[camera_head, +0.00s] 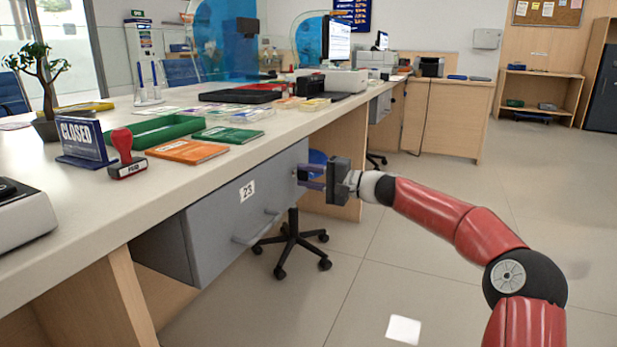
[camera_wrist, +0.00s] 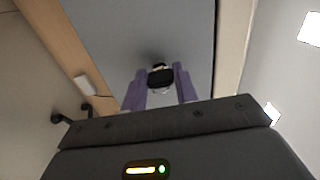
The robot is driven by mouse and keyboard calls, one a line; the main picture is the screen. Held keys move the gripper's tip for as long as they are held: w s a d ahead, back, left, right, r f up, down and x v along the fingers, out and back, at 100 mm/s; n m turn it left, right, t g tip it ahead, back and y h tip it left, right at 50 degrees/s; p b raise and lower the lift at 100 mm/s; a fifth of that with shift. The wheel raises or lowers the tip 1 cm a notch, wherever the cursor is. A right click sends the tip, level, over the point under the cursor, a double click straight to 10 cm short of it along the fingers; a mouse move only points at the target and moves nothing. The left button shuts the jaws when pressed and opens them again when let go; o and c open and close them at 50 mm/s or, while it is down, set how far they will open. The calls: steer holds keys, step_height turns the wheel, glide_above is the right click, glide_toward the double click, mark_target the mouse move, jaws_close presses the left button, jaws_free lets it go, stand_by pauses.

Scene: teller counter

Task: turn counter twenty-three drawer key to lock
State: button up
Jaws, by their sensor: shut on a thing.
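The grey drawer (camera_head: 228,222) with the label "23" (camera_head: 247,191) hangs under the counter, and its front also fills the upper middle of the wrist view (camera_wrist: 140,30). My gripper (camera_head: 303,178) is at the upper right part of the drawer front. In the wrist view its purple fingers (camera_wrist: 161,84) are shut on the dark head of the key (camera_wrist: 160,76), against the drawer front. The key's shaft and the keyhole are mostly hidden behind the head, and I cannot tell the key's turn angle for sure.
The drawer's bar handle (camera_head: 256,228) is below and left of my gripper. A swivel chair (camera_head: 292,240) stands under the counter behind the drawer. A red stamp (camera_head: 124,153), an orange booklet (camera_head: 187,151) and a green tray (camera_head: 168,131) lie on the counter. The floor to the right is clear.

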steer(key=o, duration=1)
steer(key=shift+d, duration=0.1)
steer(key=v, duration=0.7)
steer(key=shift+s+d, duration=0.15)
steer(key=shift+d, duration=0.1)
